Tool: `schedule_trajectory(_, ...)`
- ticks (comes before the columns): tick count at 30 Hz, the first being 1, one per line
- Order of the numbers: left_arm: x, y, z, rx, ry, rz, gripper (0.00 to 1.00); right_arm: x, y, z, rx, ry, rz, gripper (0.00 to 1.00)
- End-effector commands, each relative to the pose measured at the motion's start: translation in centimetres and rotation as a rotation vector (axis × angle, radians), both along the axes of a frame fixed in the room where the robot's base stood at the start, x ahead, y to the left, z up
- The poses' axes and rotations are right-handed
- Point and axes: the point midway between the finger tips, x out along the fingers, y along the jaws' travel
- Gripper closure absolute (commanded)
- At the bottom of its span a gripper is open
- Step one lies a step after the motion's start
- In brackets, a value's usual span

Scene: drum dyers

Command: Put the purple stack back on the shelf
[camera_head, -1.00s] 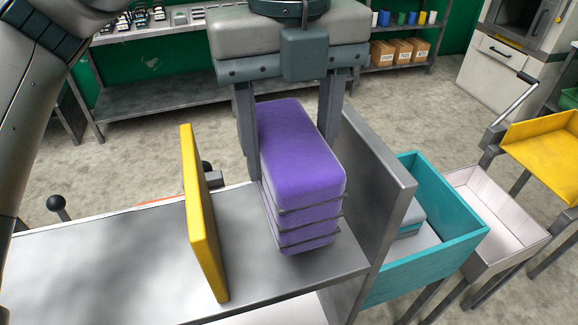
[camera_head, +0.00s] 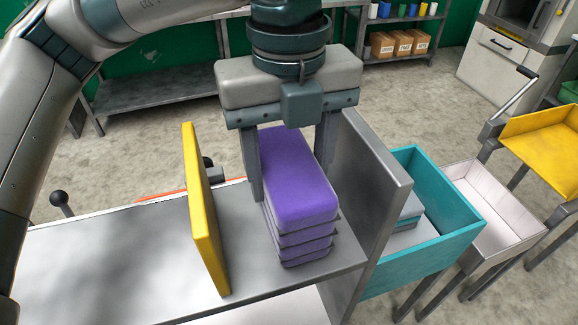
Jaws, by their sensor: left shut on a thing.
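The purple stack (camera_head: 300,195) is several purple layers, with thin dark sheets showing at the lower seams. It stands upright between a yellow divider (camera_head: 203,220) on its left and a grey end panel (camera_head: 375,190) on its right. Below it is the grey metal shelf (camera_head: 130,250). My left gripper (camera_head: 290,175) comes down from above and is shut on the stack, one finger on each side. The stack's underside is very near the shelf surface; I cannot tell whether it touches. My right gripper is not in view.
A teal bin (camera_head: 430,262) with grey-blue pieces (camera_head: 405,215) stands just right of the end panel. A pale tray (camera_head: 490,215) and a yellow tray (camera_head: 550,135) lie further right. The shelf left of the yellow divider is bare. A black knob (camera_head: 58,199) stands behind the shelf.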

Motion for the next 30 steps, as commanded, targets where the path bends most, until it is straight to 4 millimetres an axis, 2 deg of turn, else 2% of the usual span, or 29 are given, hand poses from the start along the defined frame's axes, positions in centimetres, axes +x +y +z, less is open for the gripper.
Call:
schedule_trajectory(5, 0.0, 0.0, -0.2, -0.001, 0.000, 0.000, 0.77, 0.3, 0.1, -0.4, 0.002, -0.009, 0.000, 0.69)
schedule_trajectory(6, 0.0, 0.0, -0.2, 0.000, 0.000, 0.000, 0.36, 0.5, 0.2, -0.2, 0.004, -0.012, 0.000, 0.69)
schedule_trajectory(7, 0.0, 0.0, -0.2, 0.000, 0.000, 0.000, 0.29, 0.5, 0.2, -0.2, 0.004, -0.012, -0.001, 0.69)
schedule_trajectory(8, 0.0, 0.0, -0.2, 0.000, 0.000, 0.000, 0.27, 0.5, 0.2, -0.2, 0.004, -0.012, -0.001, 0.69)
schedule_trajectory(23, 0.0, 0.0, 0.3, 0.000, 0.000, 0.000, 0.27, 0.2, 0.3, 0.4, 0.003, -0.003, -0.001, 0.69)
schedule_trajectory(30, 0.0, -0.1, 3.1, -0.002, -0.003, 0.002, 0.27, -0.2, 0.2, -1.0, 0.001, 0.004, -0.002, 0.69)
